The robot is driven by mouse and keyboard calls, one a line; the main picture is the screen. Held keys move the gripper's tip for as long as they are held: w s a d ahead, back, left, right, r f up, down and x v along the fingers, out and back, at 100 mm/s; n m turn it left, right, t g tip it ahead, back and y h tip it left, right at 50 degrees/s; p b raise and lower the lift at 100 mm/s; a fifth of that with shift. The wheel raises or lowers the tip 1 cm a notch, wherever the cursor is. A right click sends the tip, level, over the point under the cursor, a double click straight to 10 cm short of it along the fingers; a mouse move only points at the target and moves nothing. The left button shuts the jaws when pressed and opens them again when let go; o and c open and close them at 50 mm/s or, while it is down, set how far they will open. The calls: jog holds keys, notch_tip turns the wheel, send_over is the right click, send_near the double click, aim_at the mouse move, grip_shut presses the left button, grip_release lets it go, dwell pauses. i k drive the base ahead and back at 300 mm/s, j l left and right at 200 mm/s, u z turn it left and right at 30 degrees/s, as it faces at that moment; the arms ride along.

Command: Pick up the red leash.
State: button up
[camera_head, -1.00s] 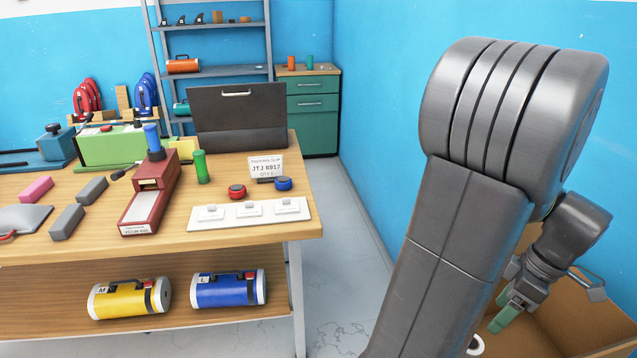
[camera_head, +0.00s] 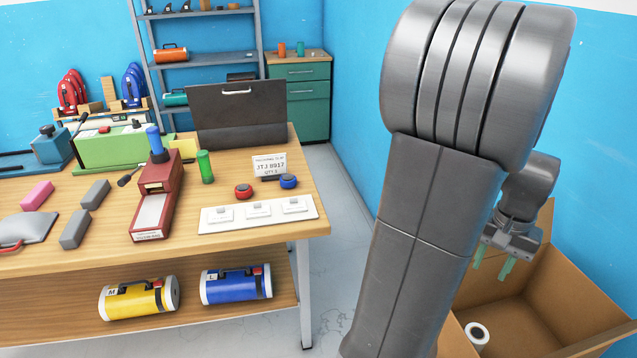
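Red coiled items (camera_head: 72,92), which look like the red leash, hang on a wooden rack at the far left, behind the table. Blue coils (camera_head: 133,86) hang beside them to the right. My gripper (camera_head: 492,264) is at the right, over a cardboard box, with its two green fingers pointing down and apart. Nothing shows between them. It is far from the red coils, across the table from them. My thick grey arm hides part of the area left of the gripper.
The wooden table (camera_head: 250,236) holds a red-brown device (camera_head: 157,205), a green machine (camera_head: 118,146), a black case (camera_head: 240,115) and small blocks. Yellow (camera_head: 140,298) and blue (camera_head: 235,285) cylinders lie on its lower shelf. The cardboard box (camera_head: 590,285) holds a white roll (camera_head: 477,333).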

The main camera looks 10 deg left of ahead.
aim_at(242, 191)
jog(key=j+z, duration=0.75)
jog(key=j, duration=0.15)
jog(key=k+j+z, duration=0.1)
jog(key=j+z, duration=0.3)
jog(key=j, duration=0.7)
jog(key=j+u, duration=0.1)
jog(key=u, duration=0.4)
jog(key=i+u, duration=0.15)
jog(key=u, duration=0.8)
jog(key=i+u, duration=0.15)
jog(key=u, duration=0.35)
jog(key=i+u, duration=0.1)
jog(key=u, duration=0.4)
